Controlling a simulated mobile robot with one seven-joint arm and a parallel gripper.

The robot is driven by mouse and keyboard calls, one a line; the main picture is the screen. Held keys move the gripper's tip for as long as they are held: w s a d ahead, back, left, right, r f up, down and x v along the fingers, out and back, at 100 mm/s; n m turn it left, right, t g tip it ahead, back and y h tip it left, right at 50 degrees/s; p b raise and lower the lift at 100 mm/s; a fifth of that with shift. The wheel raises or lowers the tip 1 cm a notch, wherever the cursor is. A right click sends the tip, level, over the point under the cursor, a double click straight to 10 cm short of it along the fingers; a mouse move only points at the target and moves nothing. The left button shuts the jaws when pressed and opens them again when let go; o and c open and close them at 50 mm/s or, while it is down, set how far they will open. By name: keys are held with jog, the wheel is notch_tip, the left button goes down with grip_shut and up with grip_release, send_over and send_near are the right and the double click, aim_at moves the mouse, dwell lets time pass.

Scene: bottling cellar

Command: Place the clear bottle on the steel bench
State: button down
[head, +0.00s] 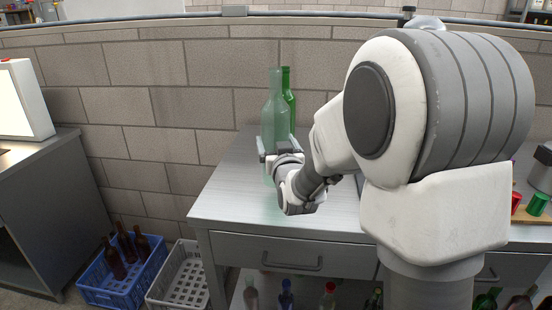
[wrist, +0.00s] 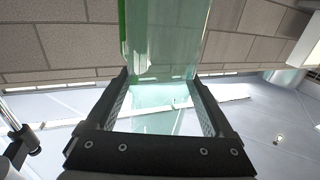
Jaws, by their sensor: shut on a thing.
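The clear bottle (head: 272,118), pale greenish and see-through, stands upright between the fingers of my gripper (head: 276,146), over the left part of the steel bench (head: 228,196). My gripper is shut on it. In the wrist view the clear bottle (wrist: 168,38) rises between the two fingers of my gripper (wrist: 158,82). I cannot tell whether its base touches the bench top.
A darker green bottle (head: 288,88) stands close behind the clear one, partly hidden. A block wall (head: 175,98) is behind the bench. Blue (head: 105,293) and white (head: 165,289) crates are on the floor at left. Red (head: 516,202) and green (head: 538,203) items sit at right.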

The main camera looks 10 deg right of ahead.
jog(key=shift+f+b, duration=0.5)
jog(key=shift+f, duration=1.3)
jog(key=shift+f, duration=0.2)
grip_release()
jog(key=shift+r, duration=0.15)
jog(key=shift+s, duration=0.25)
jog(key=s+b, duration=0.4)
jog(key=s, duration=0.7)
jog(key=shift+s+b, duration=0.25)
jog(key=shift+b, duration=0.1)
